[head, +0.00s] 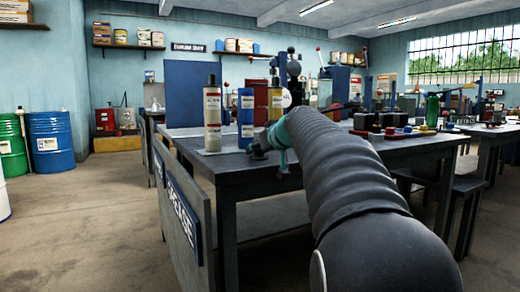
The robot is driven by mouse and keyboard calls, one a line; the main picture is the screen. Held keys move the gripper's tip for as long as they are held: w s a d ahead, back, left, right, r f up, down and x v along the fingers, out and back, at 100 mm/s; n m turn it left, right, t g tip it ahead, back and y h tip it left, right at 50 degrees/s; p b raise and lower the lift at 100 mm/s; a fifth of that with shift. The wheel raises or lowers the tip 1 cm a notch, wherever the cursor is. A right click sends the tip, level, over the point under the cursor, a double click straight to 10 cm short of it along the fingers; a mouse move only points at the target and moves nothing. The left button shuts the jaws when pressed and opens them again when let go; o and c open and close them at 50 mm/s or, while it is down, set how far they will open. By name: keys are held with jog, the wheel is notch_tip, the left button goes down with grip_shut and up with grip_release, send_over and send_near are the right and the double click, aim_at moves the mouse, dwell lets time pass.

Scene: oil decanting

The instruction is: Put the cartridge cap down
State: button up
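My gripper (258,151) shows small and dark at the end of my black sleeved arm, low over the left part of the dark workbench (218,168). Its fingers are too small to tell whether they are open or shut. I cannot make out a separate cartridge cap; it may be hidden by the gripper or arm. A tall cartridge (212,118) with a white and red label and a dark top stands upright on the bench, left of my gripper. A blue container (246,117) stands just behind the gripper.
An amber bottle (275,101) stands behind my wrist. Red, blue and yellow tools and fittings (408,130) lie across the bench's right part. A GREASE sign (184,215) hangs on its left side. Blue (50,142) and green (12,147) drums stand far left. The floor left of the bench is clear.

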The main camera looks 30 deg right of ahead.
jog(key=shift+r, duration=0.2)
jog(key=shift+s+r, duration=0.1)
jog(key=shift+s, duration=0.1)
jog(key=v, duration=1.1)
jog(key=shift+s, duration=0.3)
jog(key=shift+r, duration=0.1)
jog(key=s+a+f+g+y, duration=0.1)
jog(key=s+a+f+g, duration=0.2)
jog(key=s+a+f, duration=0.45)
jog(key=s+a+f+g, duration=0.2)
jog(key=s+a+f, duration=0.3)
jog(key=a+f, duration=0.45)
jog(key=s+a+f+g+h, duration=0.1)
jog(key=s+a+f+g, duration=0.1)
jog(key=s+f, duration=1.2)
notch_tip(320, 180, down, 4)
jog(key=shift+a+r+g, duration=0.1)
jog(key=shift+a+g, duration=0.1)
jog(key=shift+g, duration=0.3)
